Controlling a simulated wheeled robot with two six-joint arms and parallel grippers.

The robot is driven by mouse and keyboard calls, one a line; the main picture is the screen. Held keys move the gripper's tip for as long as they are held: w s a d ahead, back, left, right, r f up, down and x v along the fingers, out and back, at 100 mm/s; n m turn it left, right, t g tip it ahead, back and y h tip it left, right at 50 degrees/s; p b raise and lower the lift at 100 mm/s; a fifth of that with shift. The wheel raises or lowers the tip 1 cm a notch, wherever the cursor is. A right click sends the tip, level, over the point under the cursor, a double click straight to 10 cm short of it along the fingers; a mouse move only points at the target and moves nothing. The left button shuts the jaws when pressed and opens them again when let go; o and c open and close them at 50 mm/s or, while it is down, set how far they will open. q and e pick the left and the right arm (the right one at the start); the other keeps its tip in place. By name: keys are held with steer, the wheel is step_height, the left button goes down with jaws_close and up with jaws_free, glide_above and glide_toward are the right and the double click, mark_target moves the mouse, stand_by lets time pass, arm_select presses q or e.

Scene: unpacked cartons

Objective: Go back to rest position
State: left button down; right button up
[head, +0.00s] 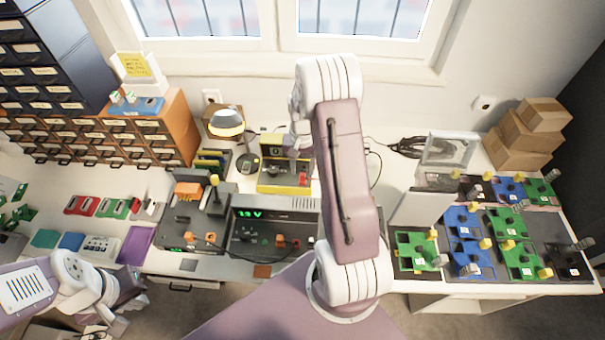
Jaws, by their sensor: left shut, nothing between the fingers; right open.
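My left arm comes in at the lower left, with its white and mauve wrist bent over the front edge of the bench. My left gripper (97,331) is low at the bottom edge of the picture, small and partly cut off; it is shut and empty. My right arm rises from the middle front and reaches up over the bench towards the window. My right gripper (298,153) is partly hidden behind the arm's upper links, near the yellow instrument (284,187). It is open, and I see nothing held in it.
Under my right arm stands a bench instrument with a green display (249,214). Drawer cabinets (90,140) fill the left back. Green and blue boards (465,222) lie on dark mats at the right. Brown cartons (517,138) are stacked behind them. A lamp (228,124) stands near the window.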

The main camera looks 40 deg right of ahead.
step_height(320, 180, up, 6)
steer(key=shift+f, duration=0.1)
steer(key=s+a+r+n+t, duration=0.1)
steer(key=a+r+n, duration=0.1)
steer(key=a, duration=0.4)
steer(key=s+a+r+n, duration=0.2)
steer(key=a+r, duration=0.1)
steer(key=a, duration=0.4)
steer(key=s+a+f+n, duration=0.3)
steer(key=s+a, duration=0.1)
steer(key=s, duration=0.5)
steer(key=shift+s+f+n, duration=0.3)
steer(key=shift+f+n, duration=0.05)
steer(key=shift+n, duration=0.05)
steer(key=shift+s, duration=0.1)
